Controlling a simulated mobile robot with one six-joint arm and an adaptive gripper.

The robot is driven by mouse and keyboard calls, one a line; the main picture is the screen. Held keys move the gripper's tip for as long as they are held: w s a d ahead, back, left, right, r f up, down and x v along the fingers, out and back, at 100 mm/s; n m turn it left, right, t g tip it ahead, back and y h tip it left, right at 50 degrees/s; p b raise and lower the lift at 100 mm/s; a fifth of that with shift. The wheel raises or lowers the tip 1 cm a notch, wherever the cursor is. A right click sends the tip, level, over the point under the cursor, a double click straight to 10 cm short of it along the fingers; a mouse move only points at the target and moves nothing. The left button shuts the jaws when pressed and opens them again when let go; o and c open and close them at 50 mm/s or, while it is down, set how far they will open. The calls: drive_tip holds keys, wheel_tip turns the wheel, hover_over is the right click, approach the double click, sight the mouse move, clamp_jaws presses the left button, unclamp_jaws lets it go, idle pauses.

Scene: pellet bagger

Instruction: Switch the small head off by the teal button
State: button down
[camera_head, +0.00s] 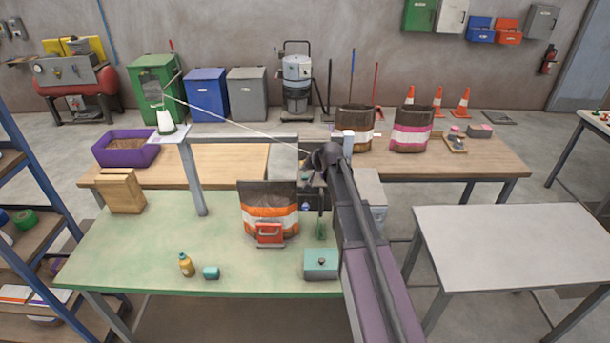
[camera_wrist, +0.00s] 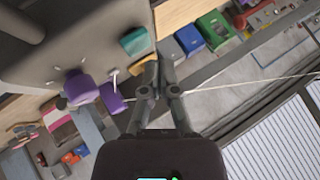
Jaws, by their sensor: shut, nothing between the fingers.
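In the wrist view, a teal button (camera_wrist: 134,41) sticks out from the edge of a grey housing (camera_wrist: 70,45), which looks like the small head. A purple knob (camera_wrist: 80,88) sits on the same housing, lower left. My gripper (camera_wrist: 154,68) is shut and empty, with its fingertips just below and right of the teal button; I cannot tell whether they touch it. In the head view my gripper (camera_head: 326,158) is at the far end of my arm, above the back of the green table. The arm hides much of the head there, and the teal button is not clear.
A white thread runs from a cone (camera_head: 165,122) on a post to near my gripper. The grey table (camera_head: 500,245) is clear.

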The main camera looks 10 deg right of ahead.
sight(305, 176)
wheel_tip(305, 176, up, 6)
drive_tip(key=p, duration=0.6)
idle(0.4)
